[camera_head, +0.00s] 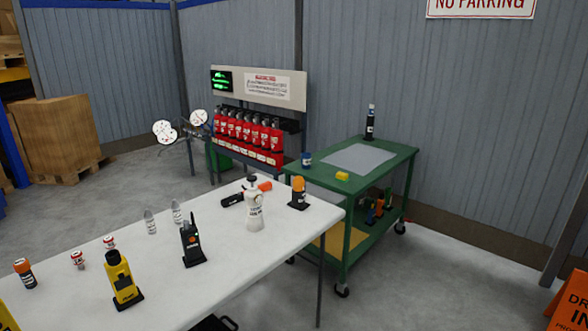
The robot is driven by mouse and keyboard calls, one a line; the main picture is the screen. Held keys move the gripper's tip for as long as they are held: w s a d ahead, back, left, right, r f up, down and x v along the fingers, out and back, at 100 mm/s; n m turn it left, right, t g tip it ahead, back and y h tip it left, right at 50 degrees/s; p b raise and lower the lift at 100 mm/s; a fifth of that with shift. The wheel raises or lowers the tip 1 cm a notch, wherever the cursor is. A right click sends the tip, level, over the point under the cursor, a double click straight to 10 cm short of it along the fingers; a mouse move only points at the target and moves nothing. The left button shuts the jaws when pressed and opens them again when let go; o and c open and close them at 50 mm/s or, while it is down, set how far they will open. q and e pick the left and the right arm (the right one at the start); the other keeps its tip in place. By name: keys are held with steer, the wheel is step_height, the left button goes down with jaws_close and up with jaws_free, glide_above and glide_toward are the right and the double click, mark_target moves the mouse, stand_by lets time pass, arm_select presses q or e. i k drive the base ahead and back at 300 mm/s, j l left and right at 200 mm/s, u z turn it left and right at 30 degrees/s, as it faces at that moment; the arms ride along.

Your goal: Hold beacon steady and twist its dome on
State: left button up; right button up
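No loose beacon dome can be told for sure. A small device with an orange top on a black base (298,193) stands upright at the far right corner of the white table; it may be the beacon. A similar dark cylinder with an orange top (26,274) stands at the table's left end. Both are too small to show whether their tops are separate domes. Neither of my grippers can be made out in this view.
The white table (230,275) also holds a yellow device (121,280), a black radio (191,243), a white bottle (254,210) and a black flashlight (233,200). A green cart (400,160) stands beyond its right end. Red extinguishers (248,133) line a rack behind.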

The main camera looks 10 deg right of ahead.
mark_target(299, 182)
steer(key=i+l+u, duration=0.25)
steer(key=l+u, duration=0.3)
steer(key=i+l+u, duration=0.1)
steer(key=l+u, duration=0.15)
